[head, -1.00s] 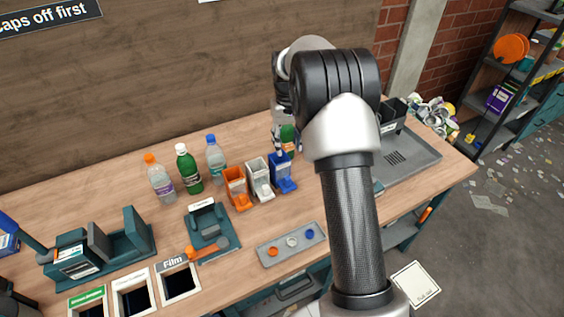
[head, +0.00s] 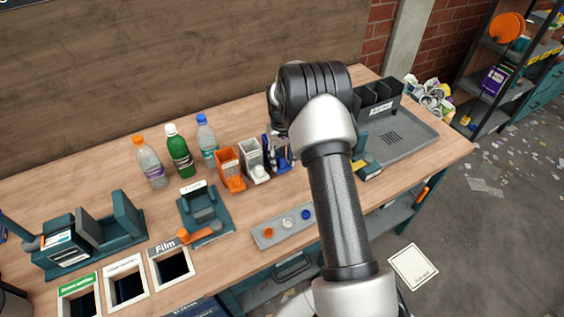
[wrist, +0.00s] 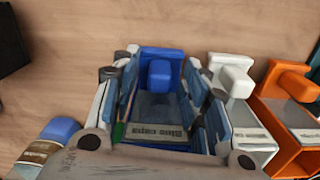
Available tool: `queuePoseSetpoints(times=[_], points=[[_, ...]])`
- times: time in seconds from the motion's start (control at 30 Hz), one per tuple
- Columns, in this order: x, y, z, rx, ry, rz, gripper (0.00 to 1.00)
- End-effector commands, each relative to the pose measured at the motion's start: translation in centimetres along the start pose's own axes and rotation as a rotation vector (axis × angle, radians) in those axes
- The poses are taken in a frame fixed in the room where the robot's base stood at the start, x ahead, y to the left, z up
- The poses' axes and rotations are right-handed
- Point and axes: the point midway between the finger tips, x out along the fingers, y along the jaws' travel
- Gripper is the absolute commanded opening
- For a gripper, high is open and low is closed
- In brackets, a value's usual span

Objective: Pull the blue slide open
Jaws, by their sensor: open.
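The blue dispenser (head: 284,169) stands at the right end of a row of three, partly hidden by my gripper in the head view. In the wrist view its blue slide (wrist: 160,72), with a rounded raised knob, lies between my fingers. My gripper (wrist: 160,88) is open, one finger on each side of the blue dispenser. The fingers look close to its sides; I cannot tell whether they touch. In the head view my gripper (head: 277,143) is low over the dispenser, mostly behind my arm.
White (head: 254,162) and orange (head: 231,170) dispensers stand close beside it. Several bottles (head: 180,155) stand behind to the left. A grey cap tray (head: 283,224) lies in front. A teal stand (head: 206,213) is at left, and a grey tray (head: 405,140) is at right.

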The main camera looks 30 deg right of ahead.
Motion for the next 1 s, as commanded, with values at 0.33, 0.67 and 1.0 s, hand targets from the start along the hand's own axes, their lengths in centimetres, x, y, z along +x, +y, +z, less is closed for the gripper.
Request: queuePoseSetpoints(times=[0.33,0.67,1.0], points=[[0.68,0.01,-0.04,0.000,0.001,0.000,0.41],[0.67,0.00,-0.04,0.000,0.001,0.000,0.23],[0.67,0.00,-0.03,0.000,0.001,0.000,0.00]])
